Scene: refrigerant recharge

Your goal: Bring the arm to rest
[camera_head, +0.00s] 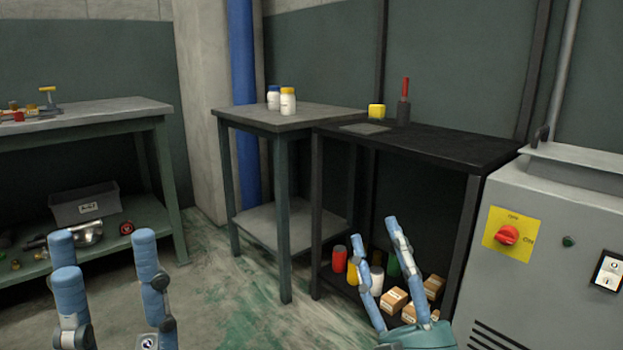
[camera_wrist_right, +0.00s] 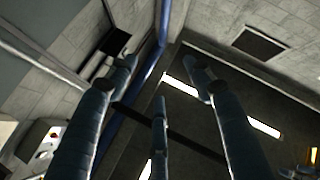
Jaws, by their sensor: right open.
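My right gripper (camera_head: 373,229) is at the lower middle of the head view, in front of the black table's lower shelf. Its blue fingers point up, spread and empty. In the right wrist view the fingers of my right gripper (camera_wrist_right: 161,80) stand apart with nothing between them, against the ceiling and walls. My left gripper (camera_head: 102,238) is at the lower left of the head view. Its blue fingers also point up, with a wide empty gap between them. The upper parts of both arms are mostly out of view.
A black table (camera_head: 450,146) bears a red-handled tool (camera_head: 404,102) and a yellow item (camera_head: 376,111). Bottles and boxes (camera_head: 394,299) fill its lower shelf. A grey table (camera_head: 250,115) holds white bottles (camera_head: 288,101). A grey cabinet (camera_head: 555,250) stands right, a workbench (camera_head: 90,109) left.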

